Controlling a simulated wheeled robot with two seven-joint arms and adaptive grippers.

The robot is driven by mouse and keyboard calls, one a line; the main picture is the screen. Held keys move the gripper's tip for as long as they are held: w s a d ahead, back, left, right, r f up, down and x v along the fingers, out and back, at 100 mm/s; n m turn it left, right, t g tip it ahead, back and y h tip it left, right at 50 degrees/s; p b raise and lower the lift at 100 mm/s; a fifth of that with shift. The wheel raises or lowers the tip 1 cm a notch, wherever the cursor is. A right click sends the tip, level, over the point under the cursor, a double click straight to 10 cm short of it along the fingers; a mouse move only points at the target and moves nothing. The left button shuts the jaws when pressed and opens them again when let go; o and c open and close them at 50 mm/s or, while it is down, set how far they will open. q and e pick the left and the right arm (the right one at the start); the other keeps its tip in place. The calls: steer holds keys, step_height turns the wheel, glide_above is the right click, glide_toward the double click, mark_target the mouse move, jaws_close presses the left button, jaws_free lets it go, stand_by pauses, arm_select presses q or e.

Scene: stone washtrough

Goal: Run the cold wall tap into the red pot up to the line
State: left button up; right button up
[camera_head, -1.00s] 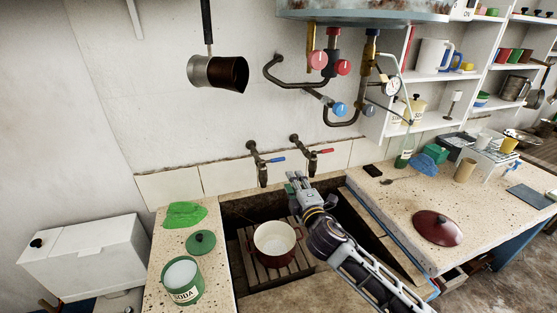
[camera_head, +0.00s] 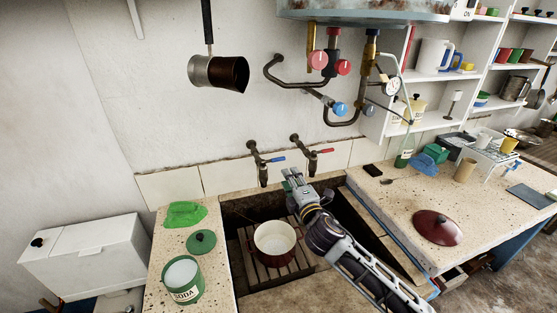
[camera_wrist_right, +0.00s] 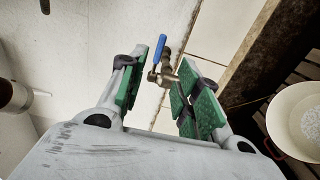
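The red pot (camera_head: 275,242), cream inside, stands upright on the slatted rack in the stone trough; its rim also shows at the right of the wrist view (camera_wrist_right: 297,100). The cold wall tap (camera_head: 263,170) has a blue lever and sits on the wall above the pot's far side. In the wrist view the tap (camera_wrist_right: 167,64) lies beyond my fingertips, between them, with no clear contact. My right gripper (camera_head: 291,181) is open and empty, just right of the cold tap. No stream of water shows. The fill line cannot be made out. My left gripper is out of view.
The red-lever tap (camera_head: 311,162) is close to my right gripper. A maroon lid (camera_head: 436,227) lies on the right counter. A soda tin (camera_head: 183,281), green lid (camera_head: 201,243) and green cloth (camera_head: 184,214) are on the left counter. Pipes and valves (camera_head: 330,90) hang above.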

mark_target(279, 161)
steer(key=shift+p+x, duration=0.35)
steer(key=shift+x, duration=6)
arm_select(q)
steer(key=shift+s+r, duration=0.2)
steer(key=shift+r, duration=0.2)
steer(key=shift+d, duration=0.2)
